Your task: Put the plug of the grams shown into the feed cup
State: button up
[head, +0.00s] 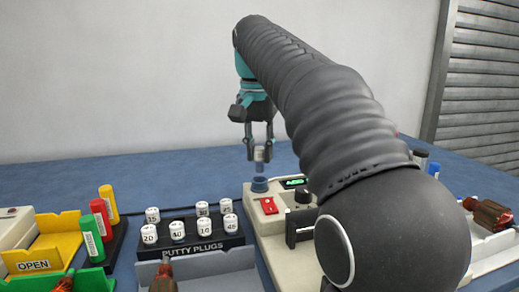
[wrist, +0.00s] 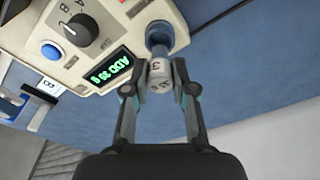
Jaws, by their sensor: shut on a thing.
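My gripper (head: 259,143) is shut on a white and grey putty plug (head: 262,156). It holds the plug upright just above the blue feed cup (head: 260,184), with a small gap in the head view. In the wrist view the plug (wrist: 160,74) sits between my fingertips (wrist: 160,88), and its label starts with a 3; the rest is hard to read. The feed cup (wrist: 159,36) shows right beyond the plug, its inside partly hidden. The green display (wrist: 111,68) reads ADD and a number in the thirties, its last digit unclear.
The black putty plugs rack (head: 190,245) holds several numbered white plugs to the left of the machine (head: 270,223). A red switch (head: 267,211) and a dark knob (wrist: 80,30) are on the machine. Coloured tubes and a yellow OPEN bin (head: 50,250) stand at left.

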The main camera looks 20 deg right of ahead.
jog(key=shift+f+b, duration=1.1)
jog(key=shift+f, duration=0.75)
dwell(1.8)
jog(key=o, duration=1)
jog(key=shift+c, duration=0.2)
jog(key=shift+r, duration=0.1)
notch_tip(320, 180, up, 7)
jog(key=shift+s+a+r, duration=0.15)
jog(key=shift+s+a, duration=0.1)
jog(key=shift+s, duration=0.1)
